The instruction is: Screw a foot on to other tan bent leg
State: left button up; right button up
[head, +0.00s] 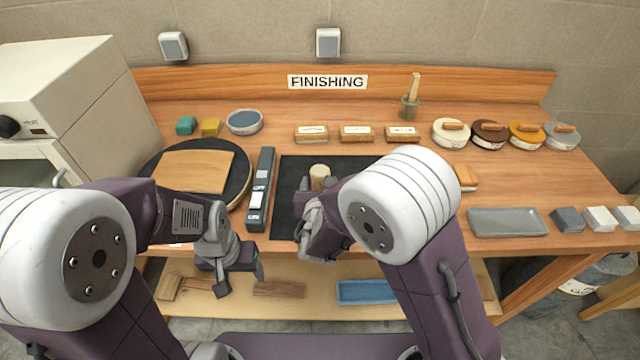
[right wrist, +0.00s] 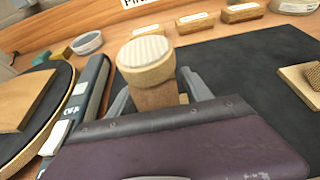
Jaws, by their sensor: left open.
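A round tan foot with a ribbed pale top (right wrist: 145,55) sits on top of a browner wooden leg piece (right wrist: 155,95) in the right wrist view. In the head view the tan piece (head: 319,172) stands upright over the black mat (head: 290,170). My right gripper (head: 318,188) has a finger close against each side of the wooden piece and appears shut on it. Its lower end is hidden. Another tan piece with a ribbed face (right wrist: 303,85) lies on the mat in the right wrist view. My left gripper (head: 240,283) is open and empty, in front of the bench's front edge.
A grey labelled bar (head: 260,190) lies left of the mat. Beyond it, a wooden board (head: 195,170) rests on a round dark turntable (head: 150,163). A grey tray (head: 508,222) and small blocks (head: 567,219) are at the right. Tins (head: 451,133) and labelled blocks (head: 311,133) line the back.

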jog(key=shift+r+p, duration=0.35)
jog(key=v, duration=1.2)
jog(key=shift+f+b, duration=0.2)
jog(key=shift+b, duration=0.15)
